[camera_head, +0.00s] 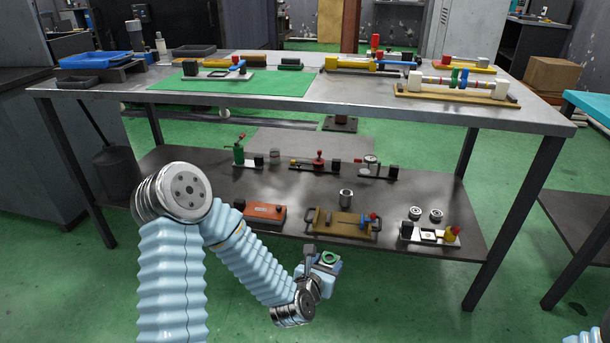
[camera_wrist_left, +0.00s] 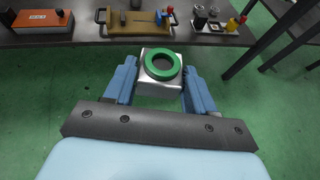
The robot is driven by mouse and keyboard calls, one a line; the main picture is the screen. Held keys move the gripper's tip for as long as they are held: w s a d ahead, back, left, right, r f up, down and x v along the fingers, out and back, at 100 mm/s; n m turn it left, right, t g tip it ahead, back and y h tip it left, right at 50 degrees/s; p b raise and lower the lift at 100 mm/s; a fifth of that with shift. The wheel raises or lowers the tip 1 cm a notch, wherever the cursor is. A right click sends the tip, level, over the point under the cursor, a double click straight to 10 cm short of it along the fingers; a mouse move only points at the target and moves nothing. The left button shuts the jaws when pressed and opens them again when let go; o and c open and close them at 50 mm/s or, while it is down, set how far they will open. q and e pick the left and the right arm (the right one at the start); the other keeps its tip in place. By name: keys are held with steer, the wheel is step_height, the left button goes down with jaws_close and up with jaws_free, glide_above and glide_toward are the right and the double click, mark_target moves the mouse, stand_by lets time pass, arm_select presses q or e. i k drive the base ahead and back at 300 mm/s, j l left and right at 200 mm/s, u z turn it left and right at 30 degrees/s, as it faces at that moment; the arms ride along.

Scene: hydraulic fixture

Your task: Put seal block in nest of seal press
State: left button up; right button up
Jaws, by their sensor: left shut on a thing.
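The seal block (camera_wrist_left: 160,84), a pale metal block with a green ring on top, sits between the blue fingers of my left gripper (camera_wrist_left: 161,90). In the head view the left gripper (camera_head: 323,266) is shut on it, in front of the lower shelf and below its level; the green ring (camera_head: 330,257) faces up. No label tells which fixture is the seal press. A pale fixture with a square recess, a black block and a yellow-red knob (camera_head: 430,235) stands at the lower shelf's right front. Another pale fixture with a frame-like recess (camera_head: 215,74) lies on the upper green mat.
The lower shelf (camera_head: 400,205) holds an orange box (camera_head: 265,212), a tan tray with handles (camera_head: 343,223) and several small fixtures at its back. The upper table's edge (camera_head: 420,114) overhangs the shelf. Table legs (camera_head: 497,225) stand at the sides. Green floor in front is clear.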

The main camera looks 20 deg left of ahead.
mark_target(219, 74)
steer(key=j+z, duration=0.15)
steer(key=j, duration=0.6)
steer(key=k+j+z, duration=0.2)
steer(key=j, duration=0.5)
steer(key=j+z, duration=0.15)
steer(key=j, duration=0.6)
